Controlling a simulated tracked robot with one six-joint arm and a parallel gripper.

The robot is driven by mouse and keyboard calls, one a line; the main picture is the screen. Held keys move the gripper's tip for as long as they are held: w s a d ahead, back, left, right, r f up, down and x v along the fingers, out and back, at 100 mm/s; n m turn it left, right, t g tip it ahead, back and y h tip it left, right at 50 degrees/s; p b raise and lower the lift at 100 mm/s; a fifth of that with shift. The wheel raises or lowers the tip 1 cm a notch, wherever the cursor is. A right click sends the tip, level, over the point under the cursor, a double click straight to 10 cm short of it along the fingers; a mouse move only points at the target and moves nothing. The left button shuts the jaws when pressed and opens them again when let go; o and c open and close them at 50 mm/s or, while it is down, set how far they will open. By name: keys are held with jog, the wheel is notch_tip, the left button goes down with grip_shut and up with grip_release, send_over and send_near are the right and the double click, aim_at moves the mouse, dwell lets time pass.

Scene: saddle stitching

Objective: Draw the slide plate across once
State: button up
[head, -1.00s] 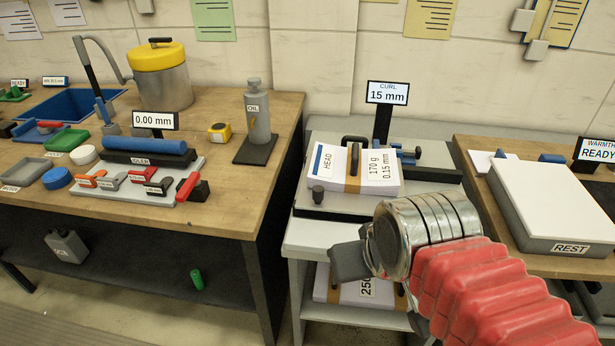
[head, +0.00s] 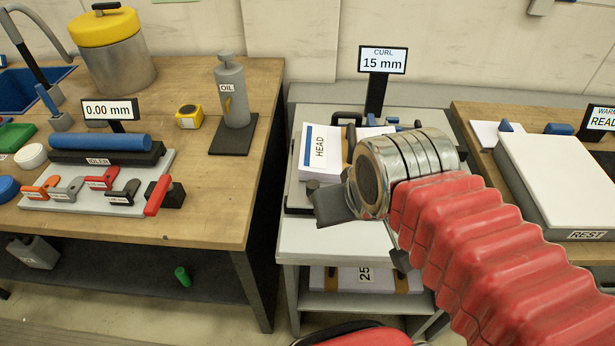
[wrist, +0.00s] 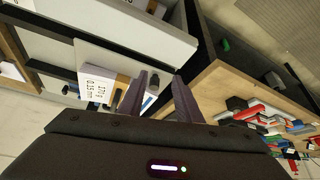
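My gripper (wrist: 160,78) shows in the wrist view with its two dark fingers apart and nothing between them. In the head view my silver wrist and red sleeve cover part of the middle stand, and the fingers are mostly hidden. My gripper touches nothing that I can see.
The left bench (head: 200,215) carries a grey board (head: 60,203) with a blue roller (head: 100,142) and several coloured clips, an oil can (head: 232,90) and a 0.00 mm sign (head: 109,109). A white REST block (head: 565,178) is at right. The middle stand's front shelf (head: 320,240) is bare.

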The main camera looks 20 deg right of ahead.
jog(key=shift+o, duration=1.4)
jog(key=shift+r, duration=0.1)
jog(key=shift+o, duration=0.2)
jog(key=shift+w+r, duration=0.1)
jog(key=shift+w, duration=0.2)
jog(key=n+g, duration=0.5)
jog(key=g, duration=0.1)
send_over(312, 183)
jog(key=shift+r, duration=0.15)
notch_tip(312, 183, down, 14)
jog(key=shift+r, duration=0.1)
jog(key=shift+c, duration=0.2)
grip_shut()
